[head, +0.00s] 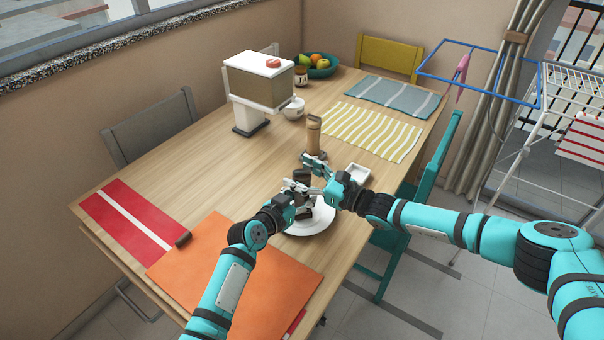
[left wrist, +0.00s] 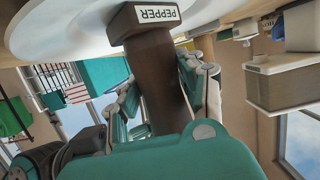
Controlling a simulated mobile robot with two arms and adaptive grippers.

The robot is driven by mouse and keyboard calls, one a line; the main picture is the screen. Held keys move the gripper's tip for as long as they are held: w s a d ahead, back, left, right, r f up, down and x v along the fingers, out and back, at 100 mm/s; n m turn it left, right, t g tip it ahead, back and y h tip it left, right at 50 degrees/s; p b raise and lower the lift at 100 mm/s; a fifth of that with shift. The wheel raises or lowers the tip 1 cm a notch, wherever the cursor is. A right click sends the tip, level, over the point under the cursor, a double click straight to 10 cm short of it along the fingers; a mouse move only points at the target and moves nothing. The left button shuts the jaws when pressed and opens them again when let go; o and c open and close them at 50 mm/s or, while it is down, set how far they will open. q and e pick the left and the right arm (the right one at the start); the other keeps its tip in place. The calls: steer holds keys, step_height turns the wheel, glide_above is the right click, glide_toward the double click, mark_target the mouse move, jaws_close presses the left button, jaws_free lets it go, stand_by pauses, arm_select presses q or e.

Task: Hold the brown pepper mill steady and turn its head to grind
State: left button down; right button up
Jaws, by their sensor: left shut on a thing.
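The dark brown pepper mill (head: 302,176) is roughly upright over the white plate (head: 316,224). In the left wrist view, which is upside down, its body (left wrist: 153,75) and its base with a "PEPPER" label show close to the plate; I cannot tell whether they touch. My left gripper (head: 299,199) is shut on the mill's body, with a finger on either side. My right gripper (head: 304,172) is at the mill's top, its two fingers spread apart, one beyond the head and one in front. Contact with the head is not clear.
A lighter wooden mill (head: 313,134) and a small white dish (head: 357,173) stand close behind my right gripper. An orange mat (head: 225,270) lies at the front. A boxy white-topped dispenser (head: 258,85), a fruit bowl (head: 318,66) and striped mats (head: 372,130) are farther back.

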steer(key=c, duration=1.1)
steer(key=shift+m+t+h, duration=0.7)
steer(key=shift+t, duration=0.2)
steer(key=shift+c, duration=0.3)
steer(key=o, duration=1.2)
steer(key=shift+o, duration=0.2)
steer(key=v, duration=1.2)
